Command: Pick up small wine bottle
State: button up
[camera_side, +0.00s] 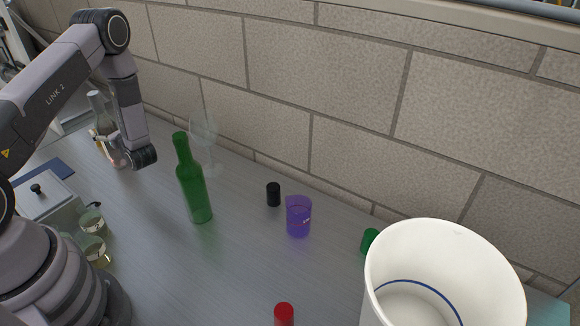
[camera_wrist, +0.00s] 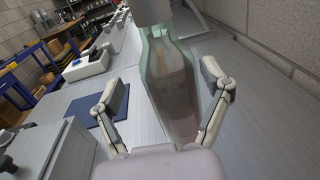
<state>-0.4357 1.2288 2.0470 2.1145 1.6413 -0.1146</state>
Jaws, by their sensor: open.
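A clear glass bottle (camera_side: 112,155) with a pale, pinkish lower part stands upright at the back left of the bench, partly hidden by my arm. In the wrist view the clear bottle (camera_wrist: 172,85) lies between the two fingers of my gripper (camera_wrist: 166,88). The fingers are open, with a clear gap at the left finger and a narrower one at the right. My gripper (camera_side: 106,137) is mostly hidden in the side view. A green wine bottle (camera_side: 195,190) stands upright to the right of the clear bottle, away from my gripper.
A wine glass (camera_side: 203,130) stands behind the green bottle. A black cylinder (camera_side: 273,194), a purple cup (camera_side: 298,218), a green cylinder (camera_side: 370,241), a red cylinder (camera_side: 284,314) and a large white bucket (camera_side: 440,255) stand rightward. Small glasses (camera_side: 95,249) are near my base. A brick wall bounds the back.

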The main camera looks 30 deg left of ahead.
jog(key=a, duration=0.2)
jog(key=w+a, duration=0.1)
jog(key=a, duration=0.2)
jog(key=shift+w+a+f, duration=0.15)
jog(key=shift+a+f, duration=0.15)
jog(key=shift+a, duration=0.05)
jog(key=c, duration=1.1)
